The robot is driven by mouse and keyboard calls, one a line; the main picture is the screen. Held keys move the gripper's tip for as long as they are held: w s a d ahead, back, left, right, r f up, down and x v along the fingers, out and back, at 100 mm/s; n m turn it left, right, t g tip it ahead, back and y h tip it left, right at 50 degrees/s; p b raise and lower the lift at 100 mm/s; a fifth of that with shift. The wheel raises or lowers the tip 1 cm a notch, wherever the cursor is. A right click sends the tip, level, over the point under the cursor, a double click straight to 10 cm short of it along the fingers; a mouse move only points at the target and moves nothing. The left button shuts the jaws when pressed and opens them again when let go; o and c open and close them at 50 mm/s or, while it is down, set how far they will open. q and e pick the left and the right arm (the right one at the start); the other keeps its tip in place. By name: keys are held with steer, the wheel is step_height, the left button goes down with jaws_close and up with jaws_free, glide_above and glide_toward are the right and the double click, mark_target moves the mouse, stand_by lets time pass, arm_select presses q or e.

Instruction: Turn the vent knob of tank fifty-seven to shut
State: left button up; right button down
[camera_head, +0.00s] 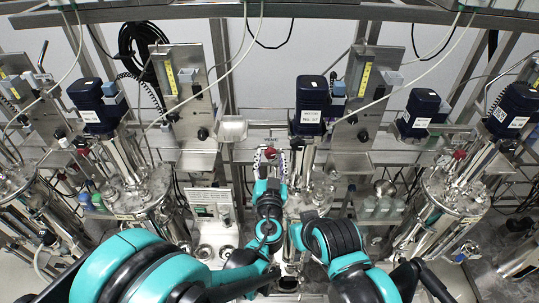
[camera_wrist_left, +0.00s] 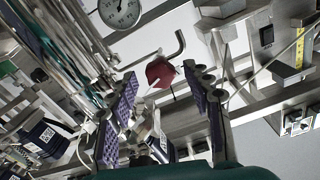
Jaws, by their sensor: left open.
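My left gripper (camera_head: 268,160) is open around or just short of the knob. In the left wrist view the red knob (camera_wrist_left: 160,73) shows between the two purple-padded fingers of the gripper (camera_wrist_left: 160,80), near their tips, with a gap on both sides. I cannot tell its depth exactly. My right arm shows at the lower middle, but its gripper does not show.
Similar tanks stand at the left (camera_head: 140,190) and right (camera_head: 450,190), with red knobs of their own. A round gauge (camera_wrist_left: 119,12) and a bent metal rod (camera_wrist_left: 170,48) are close to the knob. Steel rails, hoses and panels crowd behind.

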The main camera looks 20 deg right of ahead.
arm_select(q)
steer(key=shift+x, duration=1.05)
jaws_close()
steer(key=shift+m, duration=0.3)
steer(key=m+b, duration=0.2)
steer(key=m, duration=0.1)
steer(key=shift+m, duration=0.3)
steer(key=m+b, duration=0.2)
steer(key=m, duration=0.4)
steer(key=m+b, duration=0.1)
steer(key=m, duration=0.5)
steer(key=shift+m, duration=0.3)
steer(key=m+b, duration=0.1)
steer(key=m, duration=0.4)
steer(key=shift+m, duration=0.3)
